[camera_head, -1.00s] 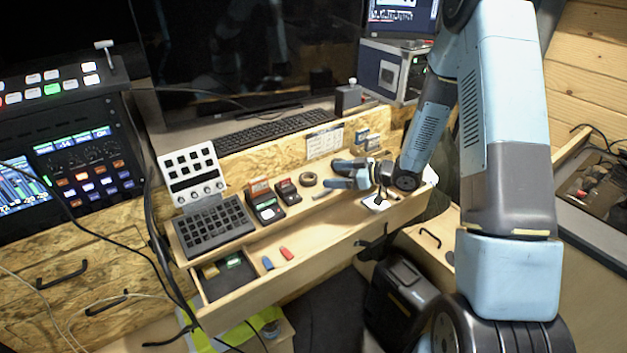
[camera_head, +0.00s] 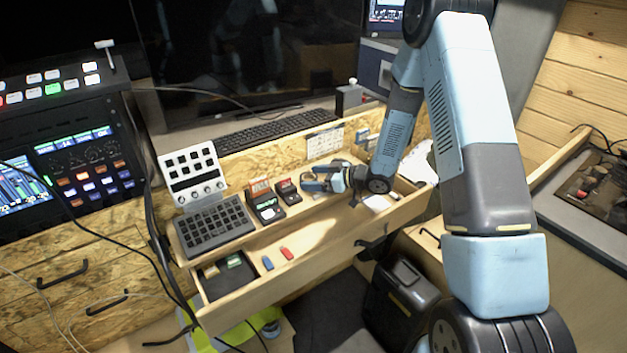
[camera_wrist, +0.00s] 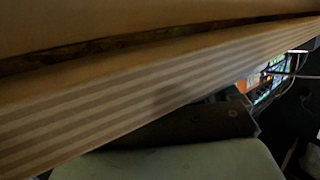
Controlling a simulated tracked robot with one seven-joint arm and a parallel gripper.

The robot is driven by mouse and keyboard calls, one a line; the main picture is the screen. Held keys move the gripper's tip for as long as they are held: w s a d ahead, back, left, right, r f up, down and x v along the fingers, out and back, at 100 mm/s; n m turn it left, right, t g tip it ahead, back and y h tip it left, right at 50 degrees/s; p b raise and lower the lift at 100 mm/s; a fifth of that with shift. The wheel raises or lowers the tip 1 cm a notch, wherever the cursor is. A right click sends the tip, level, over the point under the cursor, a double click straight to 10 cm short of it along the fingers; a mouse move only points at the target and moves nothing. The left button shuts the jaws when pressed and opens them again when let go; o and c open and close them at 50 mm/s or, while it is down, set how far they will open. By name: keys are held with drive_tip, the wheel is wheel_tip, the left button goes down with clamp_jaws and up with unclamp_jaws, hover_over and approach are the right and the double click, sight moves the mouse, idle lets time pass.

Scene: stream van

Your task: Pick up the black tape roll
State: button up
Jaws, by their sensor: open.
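My gripper (camera_head: 312,181) is low over the shelf at the back of the open drawer, pointing left, with its jaws open. It is at the spot where the black tape roll lay in the earlier head view. The roll cannot be made out now; the fingers cover that spot, so I cannot tell whether it is between them or behind them. The wrist view does not show the roll or the fingertips clearly.
Left of my gripper stand two small card-reader-like devices (camera_head: 266,205) (camera_head: 287,191) and a black keypad (camera_head: 213,226). The open drawer (camera_head: 318,251) holds a blue piece (camera_head: 267,263) and a red piece (camera_head: 287,253). A wooden upstand (camera_head: 270,158) runs behind.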

drive_tip(key=c, duration=1.2)
drive_tip(key=shift+o, duration=0.2)
drive_tip(key=shift+r, duration=0.1)
